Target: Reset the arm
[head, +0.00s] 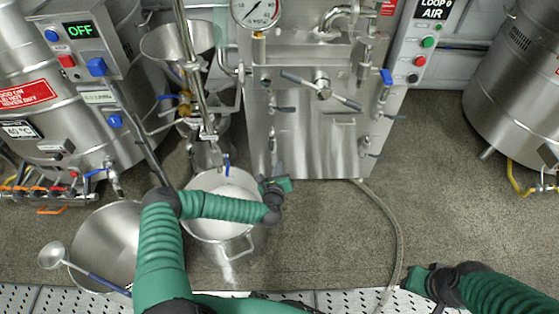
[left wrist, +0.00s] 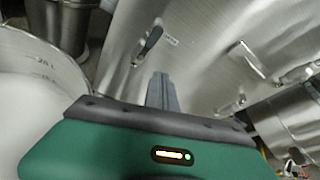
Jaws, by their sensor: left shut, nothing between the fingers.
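My left arm reaches from the lower left across the head view. Its gripper (head: 277,168) is beside the right rim of a steel pot holding white material, in front of the steel machine cabinet (head: 335,150). In the left wrist view the fingers of my left gripper (left wrist: 161,92) are together and empty, pointing toward the cabinet's steel panel (left wrist: 200,40). My right arm (head: 495,292) is low at the right of the head view, over the floor. The fingers of its gripper cannot be made out.
The steel pot (head: 234,250) stands below my left forearm. A second, empty steel pot (head: 105,245) with a ladle (head: 52,255) stands to its left. A hose (head: 398,235) runs along the floor. Steel tanks stand at both sides; floor between hose and right tank is clear.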

